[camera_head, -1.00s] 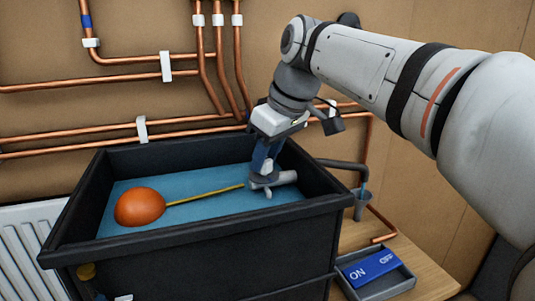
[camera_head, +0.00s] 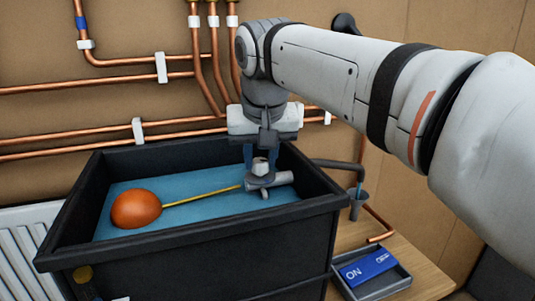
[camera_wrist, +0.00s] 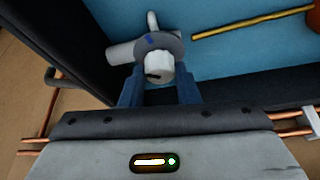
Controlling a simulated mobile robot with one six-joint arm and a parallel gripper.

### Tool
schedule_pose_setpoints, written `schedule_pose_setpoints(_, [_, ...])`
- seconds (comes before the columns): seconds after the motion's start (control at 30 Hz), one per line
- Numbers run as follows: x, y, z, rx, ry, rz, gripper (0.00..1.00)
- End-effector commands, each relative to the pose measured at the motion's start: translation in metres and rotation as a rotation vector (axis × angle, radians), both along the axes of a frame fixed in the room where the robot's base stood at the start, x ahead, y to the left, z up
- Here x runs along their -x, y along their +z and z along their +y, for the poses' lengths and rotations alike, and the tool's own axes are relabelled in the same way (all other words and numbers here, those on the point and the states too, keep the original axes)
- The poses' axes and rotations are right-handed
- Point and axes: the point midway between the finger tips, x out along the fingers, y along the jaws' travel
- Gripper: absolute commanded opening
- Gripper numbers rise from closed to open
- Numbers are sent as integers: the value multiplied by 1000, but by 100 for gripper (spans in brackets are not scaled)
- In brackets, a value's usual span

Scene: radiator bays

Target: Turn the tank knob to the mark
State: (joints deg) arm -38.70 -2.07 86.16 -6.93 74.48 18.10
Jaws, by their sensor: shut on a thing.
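The tank knob (camera_wrist: 158,68) is a pale cylinder with a dark line on it, standing on a grey disc (camera_wrist: 170,43) of the valve inside the tank. In the head view the gripper (camera_head: 261,160) points down over the knob (camera_head: 260,168), whose markings are too small to read there.
The black tank (camera_head: 190,233) holds blue water and an orange float (camera_head: 136,208) on a yellow rod (camera_head: 205,193). Copper pipes (camera_head: 100,138) run along the wall behind. A tray (camera_head: 385,287) with a blue ON/OFF plate (camera_head: 368,267) lies on the wooden bench at right.

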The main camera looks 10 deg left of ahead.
Motion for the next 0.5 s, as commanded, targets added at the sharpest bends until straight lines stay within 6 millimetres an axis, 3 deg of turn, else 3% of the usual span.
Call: schedule_pose_setpoints(0.5, [0, 3, 4, -3, -474, -4, 6])
